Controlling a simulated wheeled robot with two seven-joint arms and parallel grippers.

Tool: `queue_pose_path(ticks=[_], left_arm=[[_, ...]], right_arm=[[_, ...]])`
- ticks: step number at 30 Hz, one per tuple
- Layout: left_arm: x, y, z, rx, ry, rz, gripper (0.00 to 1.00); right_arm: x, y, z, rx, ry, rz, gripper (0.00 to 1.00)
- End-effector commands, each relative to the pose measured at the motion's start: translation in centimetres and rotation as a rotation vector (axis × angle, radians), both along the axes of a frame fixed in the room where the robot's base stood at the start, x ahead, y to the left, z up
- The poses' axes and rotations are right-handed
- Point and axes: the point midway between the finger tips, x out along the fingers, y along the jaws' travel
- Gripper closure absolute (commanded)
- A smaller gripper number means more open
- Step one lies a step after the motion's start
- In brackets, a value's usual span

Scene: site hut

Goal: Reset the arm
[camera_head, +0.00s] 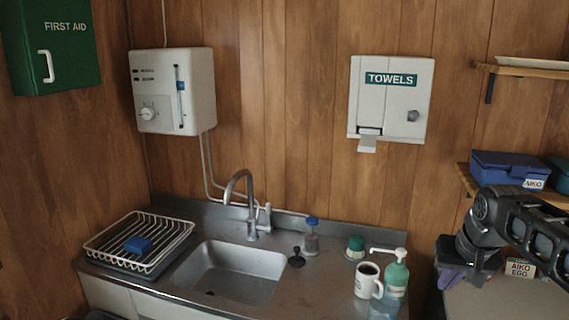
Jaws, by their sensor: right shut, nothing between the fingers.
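My right arm comes in from the right edge, dark grey and black, bent at a joint and pointing down. My right gripper (455,275) is at its lower end, right of the soap bottle and above the edge of the pale surface at the lower right. Its fingers are small and partly hidden; it is shut and holds nothing. A purple patch shows around its tip; I cannot tell what it belongs to. My left gripper is not in view.
A white mug (367,281) with dark contents and a green pump bottle (396,276) stand left of my right gripper. A blue box (508,170) sits on a shelf above it. The sink (230,272) and dish rack (140,241) lie farther left.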

Motion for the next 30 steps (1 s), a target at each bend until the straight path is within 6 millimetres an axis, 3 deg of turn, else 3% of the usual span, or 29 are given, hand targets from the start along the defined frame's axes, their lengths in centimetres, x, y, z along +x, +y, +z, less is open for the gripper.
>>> queue_pose_path(ticks=[4, 8, 11, 14, 16, 20, 24, 27, 30], left_arm=[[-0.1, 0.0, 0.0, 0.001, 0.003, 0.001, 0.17], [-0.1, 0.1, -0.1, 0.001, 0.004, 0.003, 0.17], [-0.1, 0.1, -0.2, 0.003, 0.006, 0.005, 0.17], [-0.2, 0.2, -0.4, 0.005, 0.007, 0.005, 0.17], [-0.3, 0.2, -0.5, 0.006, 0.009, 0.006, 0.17], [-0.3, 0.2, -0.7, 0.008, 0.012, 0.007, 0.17], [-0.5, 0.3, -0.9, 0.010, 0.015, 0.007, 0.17], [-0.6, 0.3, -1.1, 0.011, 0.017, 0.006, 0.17], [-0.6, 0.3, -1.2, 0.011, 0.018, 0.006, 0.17]], right_arm=[[2.4, 1.6, -2.4, 0.027, -0.081, 0.041, 1.00], [4.6, 4.3, -6.8, 0.072, -0.136, 0.084, 1.00], [5.7, 7.0, -11.6, 0.119, -0.166, 0.111, 1.00], [5.4, 10.8, -18.3, 0.181, -0.174, 0.132, 1.00], [4.1, 13.7, -23.3, 0.224, -0.164, 0.137, 1.00], [-0.6, 18.4, -31.9, 0.283, -0.112, 0.131, 1.00], [-8.3, 22.5, -39.4, 0.319, -0.008, 0.121, 1.00], [-14.6, 24.7, -43.3, 0.334, 0.094, 0.120, 1.00], [-20.1, 26.3, -45.6, 0.346, 0.203, 0.132, 1.00]])
